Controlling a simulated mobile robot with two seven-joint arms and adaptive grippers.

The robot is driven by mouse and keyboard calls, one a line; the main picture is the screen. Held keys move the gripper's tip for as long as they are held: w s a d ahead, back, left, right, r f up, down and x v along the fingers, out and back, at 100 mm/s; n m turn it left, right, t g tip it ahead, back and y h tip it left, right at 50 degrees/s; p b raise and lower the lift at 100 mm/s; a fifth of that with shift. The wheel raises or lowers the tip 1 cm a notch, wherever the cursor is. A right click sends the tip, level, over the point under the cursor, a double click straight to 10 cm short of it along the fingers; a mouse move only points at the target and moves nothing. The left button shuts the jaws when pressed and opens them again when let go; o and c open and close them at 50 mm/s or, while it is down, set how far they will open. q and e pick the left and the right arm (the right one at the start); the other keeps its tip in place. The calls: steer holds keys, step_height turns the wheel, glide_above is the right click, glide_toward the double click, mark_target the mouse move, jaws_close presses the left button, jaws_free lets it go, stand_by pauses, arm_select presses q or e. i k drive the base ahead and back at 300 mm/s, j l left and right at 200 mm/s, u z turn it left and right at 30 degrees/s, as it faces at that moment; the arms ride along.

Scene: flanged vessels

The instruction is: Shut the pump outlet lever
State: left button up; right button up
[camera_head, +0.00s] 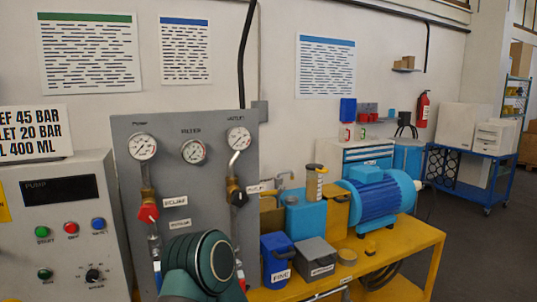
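A grey upright panel (215,140) carries gauges and pipework. A red-handled valve (148,213) sits on the left pipe below the left gauge (142,147). A black-handled valve (239,198) with a brass body sits on the right pipe below the right gauge (239,138). The small labels beside them are too blurred to read surely, so I cannot tell which handle is the pump outlet lever, or whether it is open or shut. A rounded dark green link of my arm covers the panel's lower middle. Neither gripper shows.
A grey control box (60,225) with buttons and a display stands at the left. A yellow bench (410,248) holds a blue motor (378,197), a blue tank (306,216) and small bins (276,262). Open floor lies at the right, by a blue cart (470,180).

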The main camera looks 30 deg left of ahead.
mark_target(242, 281)
steer(key=u, duration=1.05)
